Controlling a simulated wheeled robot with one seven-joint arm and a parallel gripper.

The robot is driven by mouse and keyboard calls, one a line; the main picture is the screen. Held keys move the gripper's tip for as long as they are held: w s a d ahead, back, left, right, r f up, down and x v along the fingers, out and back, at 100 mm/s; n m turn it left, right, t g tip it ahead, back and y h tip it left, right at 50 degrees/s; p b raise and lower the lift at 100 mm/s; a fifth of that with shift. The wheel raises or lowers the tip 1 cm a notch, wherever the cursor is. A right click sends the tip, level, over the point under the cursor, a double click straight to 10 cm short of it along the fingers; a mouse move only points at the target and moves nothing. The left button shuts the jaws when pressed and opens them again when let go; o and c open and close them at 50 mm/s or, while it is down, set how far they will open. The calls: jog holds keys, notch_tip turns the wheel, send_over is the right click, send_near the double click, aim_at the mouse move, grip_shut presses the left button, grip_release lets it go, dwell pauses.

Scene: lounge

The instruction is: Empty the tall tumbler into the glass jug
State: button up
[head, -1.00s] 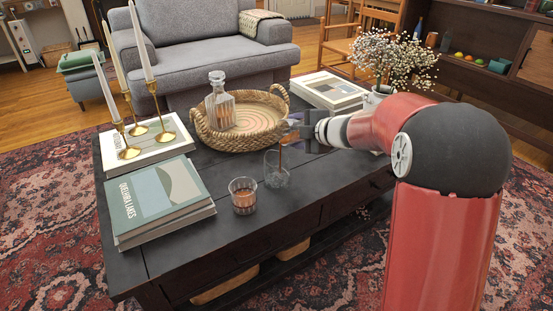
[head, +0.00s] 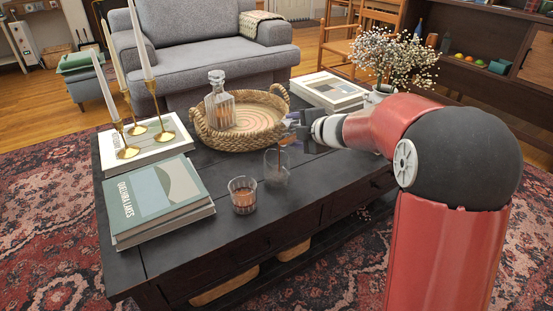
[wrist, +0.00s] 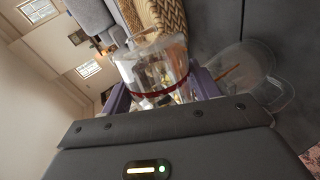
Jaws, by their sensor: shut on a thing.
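My gripper (head: 293,128) is shut on the tall tumbler, and its purple fingers show on both sides of the glass in the wrist view. The tumbler (wrist: 152,68) is clear, with a dark red line across it. It is tipped over and largely hidden by the gripper in the head view. The clear glass jug (head: 277,170) stands on the dark table just below the gripper. A small brown streak shows at the jug's mouth. In the wrist view the jug (wrist: 262,85) is at the right with a brown streak inside. How much the tumbler holds is unclear.
A woven tray (head: 204,133) holding a decanter (head: 220,104) is behind. Books (head: 158,200) and brass candlesticks (head: 160,128) are at left. The table's front right is clear.

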jog(key=shift+s+a+f+n+b, duration=0.15)
jog(key=shift+f+n+b, duration=0.2)
jog(key=shift+b, duration=0.45)
